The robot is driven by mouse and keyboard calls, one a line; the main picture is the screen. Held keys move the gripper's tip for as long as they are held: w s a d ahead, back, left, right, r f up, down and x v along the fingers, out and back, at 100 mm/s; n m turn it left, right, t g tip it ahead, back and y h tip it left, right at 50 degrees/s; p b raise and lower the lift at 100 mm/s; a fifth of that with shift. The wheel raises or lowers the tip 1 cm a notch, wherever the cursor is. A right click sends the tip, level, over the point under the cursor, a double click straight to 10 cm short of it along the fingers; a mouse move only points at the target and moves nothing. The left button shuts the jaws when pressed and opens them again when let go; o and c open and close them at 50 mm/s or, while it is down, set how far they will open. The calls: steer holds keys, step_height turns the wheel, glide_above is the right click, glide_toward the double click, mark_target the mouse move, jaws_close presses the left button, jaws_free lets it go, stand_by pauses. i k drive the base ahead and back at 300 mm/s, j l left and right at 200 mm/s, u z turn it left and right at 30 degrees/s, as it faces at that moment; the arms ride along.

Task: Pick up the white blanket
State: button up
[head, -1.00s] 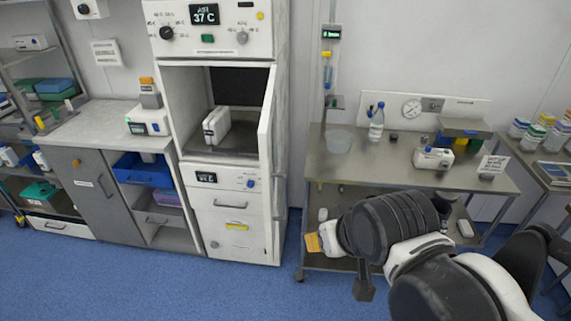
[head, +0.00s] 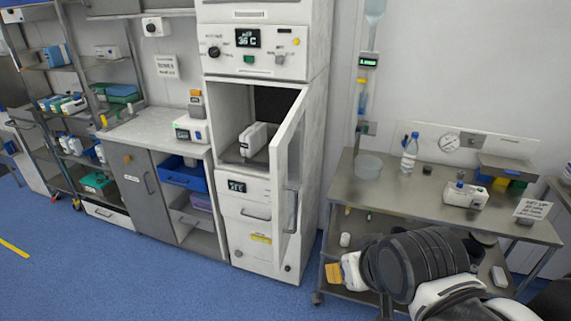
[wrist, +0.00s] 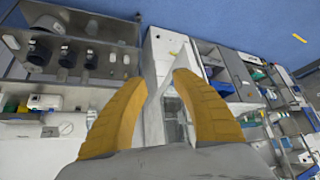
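A white folded bundle (head: 253,139), which looks like the blanket, stands inside the open upper compartment of a tall white warming cabinet (head: 268,68). The cabinet's glass-paned door (head: 288,178) hangs open on the right side. My gripper (head: 334,273) is at the lower right in the head view, outside the cabinet and well below and right of the bundle. In the wrist view its yellow fingers (wrist: 158,80) are wide apart with nothing between them. The bundle cannot be made out in the wrist view.
A steel table (head: 400,190) with a bottle (head: 409,153) and a device (head: 464,194) stands right of the cabinet, close to my arm. A low counter (head: 150,127) and shelving are on the left. Blue floor (head: 130,270) is free in front.

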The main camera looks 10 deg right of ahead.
mark_target(252, 139)
steer(key=i+j, duration=0.2)
steer(key=j, duration=0.15)
steer(key=i+j+z, duration=0.1)
steer(key=j, duration=0.25)
steer(key=i+j, duration=0.3)
steer(key=i+j+z, duration=0.1)
steer(key=j, duration=0.35)
steer(key=i+j, duration=0.3)
steer(key=i+j+z, duration=0.1)
steer(key=j, duration=0.35)
steer(key=i+j+z, duration=0.25)
steer(key=i+j, duration=0.95)
steer(key=i, duration=0.45)
